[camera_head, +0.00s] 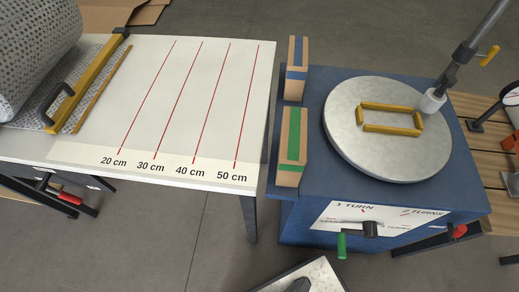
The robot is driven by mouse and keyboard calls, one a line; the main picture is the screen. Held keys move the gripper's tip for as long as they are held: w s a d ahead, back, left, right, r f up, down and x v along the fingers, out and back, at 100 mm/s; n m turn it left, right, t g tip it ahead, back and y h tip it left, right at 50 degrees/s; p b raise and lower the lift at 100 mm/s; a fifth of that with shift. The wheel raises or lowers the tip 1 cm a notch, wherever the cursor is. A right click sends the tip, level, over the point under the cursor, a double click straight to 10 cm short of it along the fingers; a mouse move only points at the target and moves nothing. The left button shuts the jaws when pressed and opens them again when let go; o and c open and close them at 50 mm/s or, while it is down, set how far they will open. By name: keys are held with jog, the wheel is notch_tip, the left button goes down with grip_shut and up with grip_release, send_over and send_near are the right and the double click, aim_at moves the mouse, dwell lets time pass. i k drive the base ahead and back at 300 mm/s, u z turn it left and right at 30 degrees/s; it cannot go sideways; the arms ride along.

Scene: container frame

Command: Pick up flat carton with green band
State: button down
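The flat carton with the green band (283,150) is a brown cardboard box. It rests along the left edge of the blue turntable stand, just left of the round plate, with its long side running front to back. The green band runs lengthwise along its top and down its near end. Its underside is hidden. My gripper is not in view, and nothing is seen touching the carton.
A similar carton with a blue band (304,52) lies just behind it. The round plate (375,158) bears a yellow rectangular frame (391,107). A grey pole (465,52) slants over the plate. A white table (190,90) with red lines stands left.

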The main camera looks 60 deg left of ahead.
aim_at(292, 154)
jog(key=u, duration=2.4)
jog(key=k, duration=1.15)
jog(key=u, duration=0.7)
jog(key=i, duration=1.25)
jog(key=z, duration=0.65)
